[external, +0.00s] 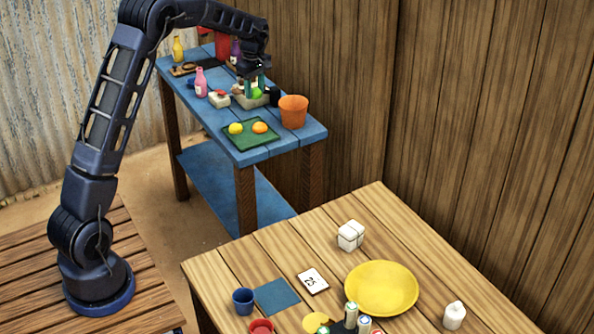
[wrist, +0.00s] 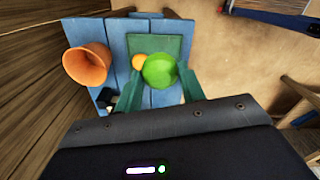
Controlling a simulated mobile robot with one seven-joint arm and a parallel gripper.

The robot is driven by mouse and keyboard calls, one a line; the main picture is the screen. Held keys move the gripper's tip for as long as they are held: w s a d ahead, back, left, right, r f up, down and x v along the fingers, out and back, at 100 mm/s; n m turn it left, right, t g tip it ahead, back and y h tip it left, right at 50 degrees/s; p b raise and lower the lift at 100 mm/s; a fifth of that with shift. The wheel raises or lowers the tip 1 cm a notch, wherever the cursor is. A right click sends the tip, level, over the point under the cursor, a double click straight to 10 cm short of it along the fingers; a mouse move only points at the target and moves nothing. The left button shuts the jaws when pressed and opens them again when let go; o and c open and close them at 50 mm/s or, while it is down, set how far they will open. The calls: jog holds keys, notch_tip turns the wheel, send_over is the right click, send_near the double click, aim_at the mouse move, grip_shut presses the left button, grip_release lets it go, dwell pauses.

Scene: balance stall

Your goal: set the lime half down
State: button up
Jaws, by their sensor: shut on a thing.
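The lime half (external: 257,93) is bright green and sits between the fingers of my gripper (external: 256,86), at the blue stall table. In the wrist view, the green fingers (wrist: 160,90) are closed on both sides of the lime half (wrist: 160,70). From outside, the lime is over or beside a small pale box (external: 246,101); I cannot tell whether it touches it. A dark green mat (external: 263,142) lies nearer the table's front end, with a yellow half (external: 236,128) and an orange half (external: 260,127) on it. The wrist view also shows the orange half (wrist: 139,62).
An orange bucket (external: 293,111) stands close to the right of my gripper. A small dark cup (external: 274,96) is beside the lime. Wood-plank walls rise behind the blue table (external: 310,134).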

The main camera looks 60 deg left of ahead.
jog(key=w+d+f, duration=0.1)
jog(key=w+d, duration=0.2)
jog(key=d, duration=0.7)
jog(key=w+d, duration=0.4)
jog(key=d, duration=0.6)
send_over(343, 213)
jog(key=f, duration=0.2)
notch_tip(343, 213, down, 19)
jog(key=shift+f, duration=0.15)
jog(key=o, duration=0.9)
jog(key=shift+f, duration=0.15)
jog(key=shift+o, duration=0.2)
